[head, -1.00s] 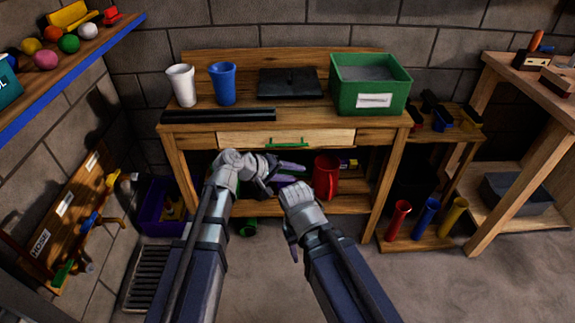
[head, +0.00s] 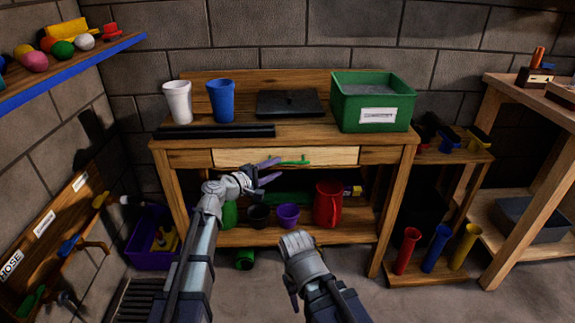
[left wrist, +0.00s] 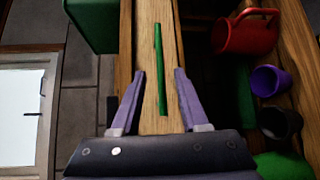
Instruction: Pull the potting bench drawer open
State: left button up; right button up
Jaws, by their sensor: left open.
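The potting bench drawer (head: 235,157) is a pale wood front under the bench top, and it looks shut. Its green bar handle (head: 296,162) runs along the drawer front. My left gripper (head: 281,167) is open and empty, with its purple fingers pointing at the handle's left part. In the left wrist view, the handle (left wrist: 160,60) shows between the two spread fingers (left wrist: 159,72). I cannot tell whether the fingers are around it or still short of it. My right gripper (head: 297,246) is low in front of the bench, its fingers mostly hidden.
The bench top (head: 300,135) holds a white cup (head: 178,103), a blue cup (head: 221,101), a black tray (head: 290,103), and a green bin (head: 373,105). A red pitcher (head: 327,204) and purple pot (head: 288,216) stand on the lower shelf. Floor shows at right.

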aim_at(287, 163)
pick_arm(q)
jog(key=x, duration=0.6)
jog(key=shift+w+b, duration=0.1)
jog(key=shift+b, duration=0.3)
grip_shut()
dwell(0.9)
